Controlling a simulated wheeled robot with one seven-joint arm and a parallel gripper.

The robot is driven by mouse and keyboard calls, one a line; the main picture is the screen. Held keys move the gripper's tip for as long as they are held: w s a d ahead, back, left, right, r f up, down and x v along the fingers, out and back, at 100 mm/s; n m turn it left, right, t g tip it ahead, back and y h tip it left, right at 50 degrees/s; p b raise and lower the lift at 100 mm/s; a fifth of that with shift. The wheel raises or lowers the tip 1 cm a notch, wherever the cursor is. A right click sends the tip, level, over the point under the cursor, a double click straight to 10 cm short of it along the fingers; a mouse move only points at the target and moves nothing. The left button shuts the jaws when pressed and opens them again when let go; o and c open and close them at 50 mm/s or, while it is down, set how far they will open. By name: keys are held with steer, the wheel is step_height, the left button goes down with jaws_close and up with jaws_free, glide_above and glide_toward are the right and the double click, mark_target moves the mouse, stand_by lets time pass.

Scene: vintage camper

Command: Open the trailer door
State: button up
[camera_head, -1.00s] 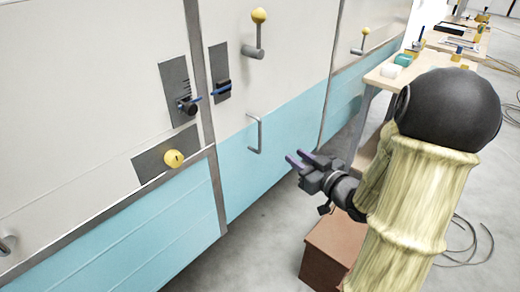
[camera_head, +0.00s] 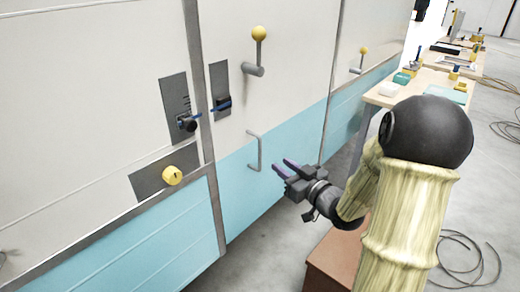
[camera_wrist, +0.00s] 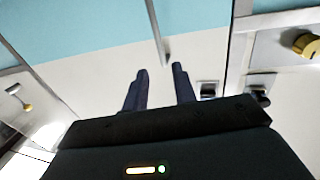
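The trailer door (camera_head: 280,110) is a white panel with a light blue lower part, and it looks shut. A thin grey U-shaped handle (camera_head: 259,152) stands on it at the white-blue border. My gripper (camera_head: 282,168) is just right of the handle's lower end in the head view, apart from it, with two dark purple fingers open and empty. In the wrist view my gripper (camera_wrist: 158,75) shows its fingers spread, with the handle (camera_wrist: 157,35) ahead between and above the fingertips. A grey latch plate with a blue-tipped lever (camera_head: 219,90) sits at the door's left edge.
A yellow-knobbed lever (camera_head: 257,52) is on the door above the handle. A second plate with a black knob (camera_head: 179,110) and a yellow lock (camera_head: 172,175) are left of the seam. A brown box (camera_head: 335,262) and a wooden table (camera_head: 425,85) stand to the right.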

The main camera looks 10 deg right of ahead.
mark_target(260, 149)
steer(key=x, duration=1.1)
steer(key=shift+w+a, duration=0.1)
steer(key=shift+w, duration=0.15)
jaws_close()
